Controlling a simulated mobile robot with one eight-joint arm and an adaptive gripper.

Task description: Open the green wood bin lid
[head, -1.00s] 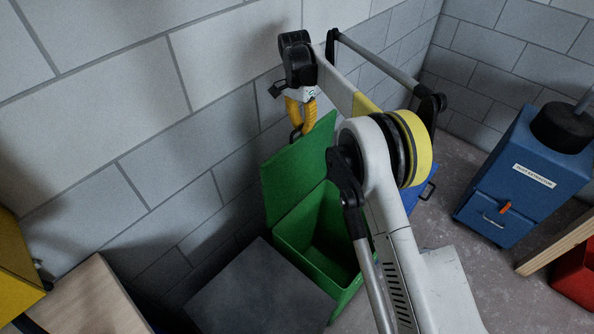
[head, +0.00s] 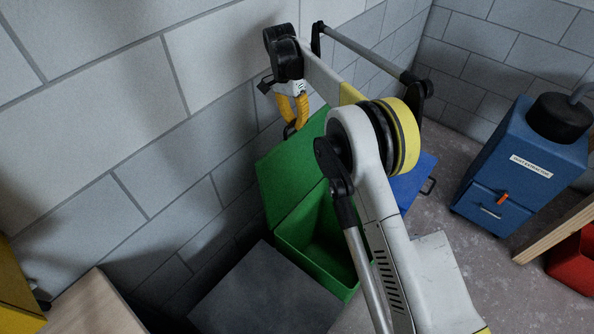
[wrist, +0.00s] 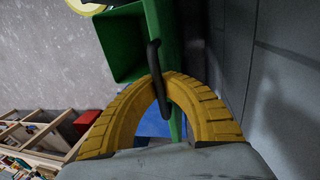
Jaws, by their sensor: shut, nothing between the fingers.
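The green wood bin (head: 351,289) stands by the wall with its lid (head: 292,172) raised, so the inside shows as empty and dark. The lid leans back toward the block wall; the bin also shows in the wrist view (wrist: 118,48), beside the lid's edge (wrist: 163,35). A black loop handle (wrist: 154,62) is on the lid. My gripper (head: 289,122) is at the lid's upper edge, its yellow fingers (wrist: 167,82) shut in an arch. The handle crosses the fingertips and hangs inside the arch, apparently hooked through it. The exact contact is not clear.
A dark grey box top (head: 262,292) is close in front of the bin. A blue box (head: 418,185) stands behind my arm, and a blue extractor cabinet (head: 531,160) is at the right. A timber batten (head: 556,228) and a red bin (head: 577,268) lie nearby. Floor between is clear.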

